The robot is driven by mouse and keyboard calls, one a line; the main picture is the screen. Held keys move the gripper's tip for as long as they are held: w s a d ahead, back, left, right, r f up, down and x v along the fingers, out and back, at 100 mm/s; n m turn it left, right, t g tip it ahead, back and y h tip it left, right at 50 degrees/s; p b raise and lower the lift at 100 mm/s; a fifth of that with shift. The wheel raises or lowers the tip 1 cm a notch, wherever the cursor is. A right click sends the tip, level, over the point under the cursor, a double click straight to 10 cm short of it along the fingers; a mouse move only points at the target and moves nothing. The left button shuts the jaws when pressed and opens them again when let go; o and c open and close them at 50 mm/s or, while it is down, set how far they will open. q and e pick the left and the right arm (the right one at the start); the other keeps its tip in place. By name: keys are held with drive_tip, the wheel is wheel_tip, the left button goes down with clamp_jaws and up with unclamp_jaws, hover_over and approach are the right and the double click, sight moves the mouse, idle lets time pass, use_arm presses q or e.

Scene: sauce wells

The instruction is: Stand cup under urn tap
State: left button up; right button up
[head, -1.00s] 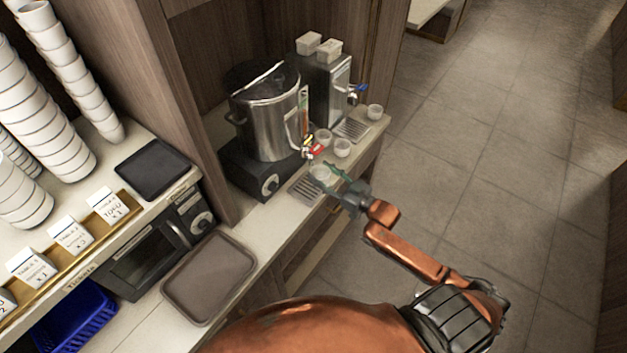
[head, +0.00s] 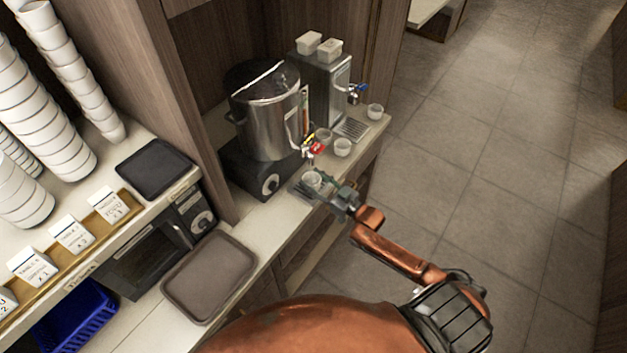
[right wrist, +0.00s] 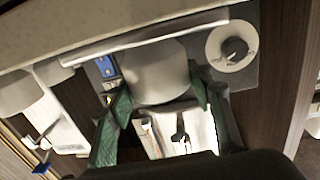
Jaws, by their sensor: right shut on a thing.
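My right gripper (head: 323,184) reaches in from the right and is shut on the cup. In the right wrist view the cup (right wrist: 155,70) sits between the green finger pads of the gripper (right wrist: 158,100). Whether the cup's base touches the tray is hidden. My left gripper is not in view.
A brown tray (head: 209,278) lies at the front. The urn's base has a dial (head: 270,185).

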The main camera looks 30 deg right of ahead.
drive_tip(key=o, duration=1.3)
drive_tip(key=shift+f, duration=0.1)
drive_tip(key=v, duration=1.2)
drive_tip(key=shift+b, duration=0.35)
